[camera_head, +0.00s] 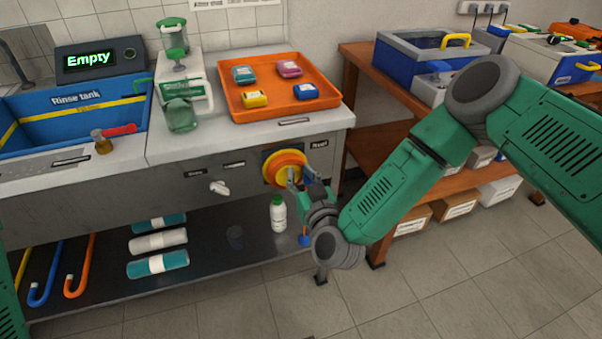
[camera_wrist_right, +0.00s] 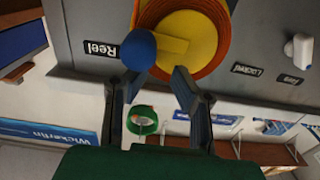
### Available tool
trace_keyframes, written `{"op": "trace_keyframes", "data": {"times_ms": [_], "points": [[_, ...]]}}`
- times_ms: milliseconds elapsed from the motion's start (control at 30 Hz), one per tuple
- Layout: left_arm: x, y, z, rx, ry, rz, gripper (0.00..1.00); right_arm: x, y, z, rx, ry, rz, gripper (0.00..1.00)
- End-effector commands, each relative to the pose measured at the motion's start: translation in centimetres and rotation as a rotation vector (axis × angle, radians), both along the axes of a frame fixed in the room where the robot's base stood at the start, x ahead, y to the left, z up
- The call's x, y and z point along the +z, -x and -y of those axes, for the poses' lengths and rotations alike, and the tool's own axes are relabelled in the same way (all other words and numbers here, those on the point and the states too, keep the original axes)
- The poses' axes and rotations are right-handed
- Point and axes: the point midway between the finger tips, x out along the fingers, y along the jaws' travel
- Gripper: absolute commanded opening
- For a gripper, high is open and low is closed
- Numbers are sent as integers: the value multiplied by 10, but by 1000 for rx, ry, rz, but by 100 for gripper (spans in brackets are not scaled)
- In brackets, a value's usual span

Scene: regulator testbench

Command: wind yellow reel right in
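The yellow reel (camera_head: 284,165) is set in the grey front panel of the bench, with an orange rim around its yellow face. In the right wrist view the reel (camera_wrist_right: 190,38) fills the top middle, with a blue round knob (camera_wrist_right: 138,50) on a yellow crank arm (camera_wrist_right: 172,45). My right gripper (camera_head: 302,180) is in front of the reel. In the wrist view its two fingers (camera_wrist_right: 156,80) are apart, with the knob just beyond the left fingertip; I cannot tell whether they touch. A small blue end (camera_head: 305,240) hangs below the reel, partly hidden by the gripper. My left gripper is out of view.
A white knob (camera_head: 219,188) sits on the panel left of the reel. Above are an orange tray (camera_head: 240,105) with several coloured blocks and a blue rinse tank (camera_head: 75,125). A white bottle (camera_head: 278,214) stands on the lower shelf. An orange-brown table (camera_head: 365,70) is at the right.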

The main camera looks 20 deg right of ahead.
Motion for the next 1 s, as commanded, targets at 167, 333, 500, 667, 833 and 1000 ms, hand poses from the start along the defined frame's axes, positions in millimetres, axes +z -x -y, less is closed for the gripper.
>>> {"op": "trace_keyframes", "data": {"times_ms": [167, 333, 500, 667, 833, 1000], "points": [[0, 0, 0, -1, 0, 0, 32, -1, 0, 5, -4, -2, 0, 42], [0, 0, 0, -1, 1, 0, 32, 0, 0, 3, -4, 1, 1, 42], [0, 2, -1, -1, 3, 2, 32, 0, 13, 1, -3, 4, -2, 42], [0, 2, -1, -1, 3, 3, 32, -2, 44, 3, -1, 3, -5, 42], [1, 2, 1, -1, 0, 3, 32, -3, 81, 9, -2, -2, -6, 42], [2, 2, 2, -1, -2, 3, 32, -3, 107, 13, -3, -6, -4, 42]]}}
